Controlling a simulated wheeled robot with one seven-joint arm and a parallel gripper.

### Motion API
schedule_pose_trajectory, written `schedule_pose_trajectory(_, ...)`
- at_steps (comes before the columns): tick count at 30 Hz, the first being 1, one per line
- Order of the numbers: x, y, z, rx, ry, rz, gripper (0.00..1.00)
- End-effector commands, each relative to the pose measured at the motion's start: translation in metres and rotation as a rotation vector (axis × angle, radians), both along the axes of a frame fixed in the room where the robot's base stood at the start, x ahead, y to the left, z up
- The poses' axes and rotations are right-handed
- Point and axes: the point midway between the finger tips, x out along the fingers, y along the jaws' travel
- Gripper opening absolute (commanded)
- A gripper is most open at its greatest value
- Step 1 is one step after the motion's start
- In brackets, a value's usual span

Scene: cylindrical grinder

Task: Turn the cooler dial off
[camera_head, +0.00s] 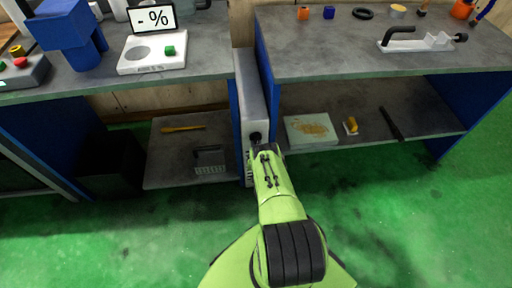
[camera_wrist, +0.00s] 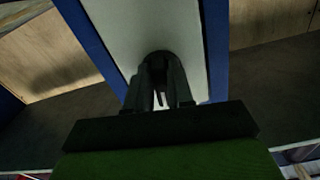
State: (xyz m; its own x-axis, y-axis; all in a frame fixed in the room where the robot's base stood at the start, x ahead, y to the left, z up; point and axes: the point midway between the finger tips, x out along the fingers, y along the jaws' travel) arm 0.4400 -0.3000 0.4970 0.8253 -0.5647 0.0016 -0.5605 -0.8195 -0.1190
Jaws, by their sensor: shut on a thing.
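The cooler is a tall, narrow grey-white box (camera_head: 250,90) between the two workbenches, and its pale front panel (camera_wrist: 190,30) fills the middle of the wrist view. A dark round dial (camera_head: 255,136) sits on this panel and shows as a black knob (camera_wrist: 159,60) in the wrist view. My gripper (camera_wrist: 160,88) reaches straight to the panel with its fingers shut around the dial. The fingers hide much of the dial, so its pointer and setting cannot be read. In the head view my green arm covers the lower front of the cooler.
Blue bench supports stand close on both sides of the cooler. The right lower shelf holds a stained tray (camera_head: 312,145) and a yellow item (camera_head: 351,126). Green floor lies open around my arm.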

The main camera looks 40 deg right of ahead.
Motion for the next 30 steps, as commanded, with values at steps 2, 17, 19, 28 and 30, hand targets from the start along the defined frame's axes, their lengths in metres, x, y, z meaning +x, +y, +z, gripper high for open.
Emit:
schedule_pose_trajectory(2, -0.0007, 0.0012, -0.0024, -0.025, 0.026, 0.001, 0.0)
schedule_pose_trajectory(17, -0.0018, -0.0003, -0.0023, -0.108, 0.082, 0.002, 0.0)
schedule_pose_trajectory(19, -0.0018, -0.0003, -0.0023, -0.109, 0.083, 0.001, 0.0)
schedule_pose_trajectory(28, -0.0019, -0.0005, -0.0022, -0.108, 0.083, 0.001, 0.35)
schedule_pose_trajectory(30, -0.0017, -0.0007, -0.0018, -0.109, 0.081, 0.0, 0.43)
